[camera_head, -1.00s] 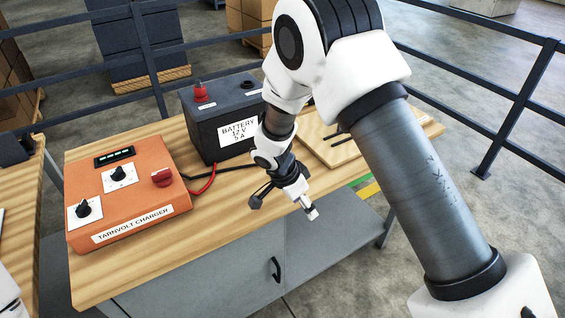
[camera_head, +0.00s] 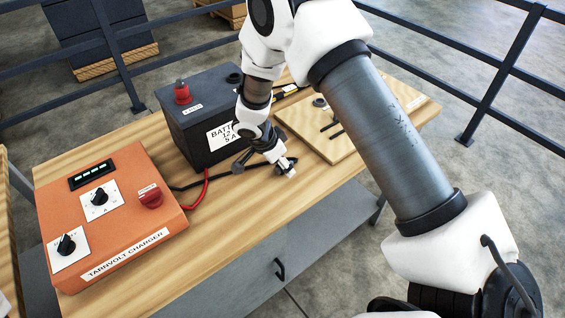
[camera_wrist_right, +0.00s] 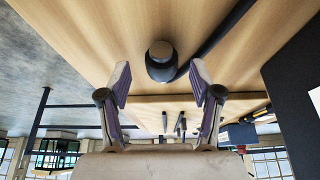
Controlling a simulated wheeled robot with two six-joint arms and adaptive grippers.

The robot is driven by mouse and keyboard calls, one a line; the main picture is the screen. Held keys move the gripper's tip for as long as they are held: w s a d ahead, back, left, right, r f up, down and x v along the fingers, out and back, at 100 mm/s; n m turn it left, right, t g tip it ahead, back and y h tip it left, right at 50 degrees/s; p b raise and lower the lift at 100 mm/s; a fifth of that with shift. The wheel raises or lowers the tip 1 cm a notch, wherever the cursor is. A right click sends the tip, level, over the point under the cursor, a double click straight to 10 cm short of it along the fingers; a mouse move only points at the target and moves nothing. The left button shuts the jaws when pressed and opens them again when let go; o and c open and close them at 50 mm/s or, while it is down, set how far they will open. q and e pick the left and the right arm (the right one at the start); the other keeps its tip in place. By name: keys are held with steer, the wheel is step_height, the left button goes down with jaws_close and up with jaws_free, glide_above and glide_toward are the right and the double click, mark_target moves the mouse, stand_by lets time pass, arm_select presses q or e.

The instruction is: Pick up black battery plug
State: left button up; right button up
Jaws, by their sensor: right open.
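The black battery plug (camera_wrist_right: 160,55) lies on the wooden table top in the right wrist view, with its black cable running off to the upper right. My right gripper (camera_wrist_right: 160,82) is open, one finger to each side and slightly short of the plug; no contact shows. In the head view, my right gripper (camera_head: 283,168) is low over the table in front of the black battery (camera_head: 190,120). The plug cannot be clearly made out there beside the gripper. A black cable (camera_head: 205,184) runs from the charger side toward the gripper. My left gripper is not in view.
The orange charger (camera_head: 110,215) stands at the left of the table, with a red cable (camera_head: 203,190) beside the black one. A wooden board (camera_head: 325,145) with dark slots lies at the right. The table's front strip (camera_head: 230,220) is clear.

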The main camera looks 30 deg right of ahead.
steer(key=shift+w+d+f, duration=0.15)
steer(key=shift+f, duration=0.25)
steer(key=shift+w+d+f, duration=0.15)
steer(key=shift+f, duration=0.25)
steer(key=shift+s+a+r, duration=0.1)
steer(key=shift+s+r, duration=0.1)
steer(key=shift+c, duration=1.3)
steer(key=c, duration=0.5)
jaws_close()
steer(key=shift+r, duration=0.15)
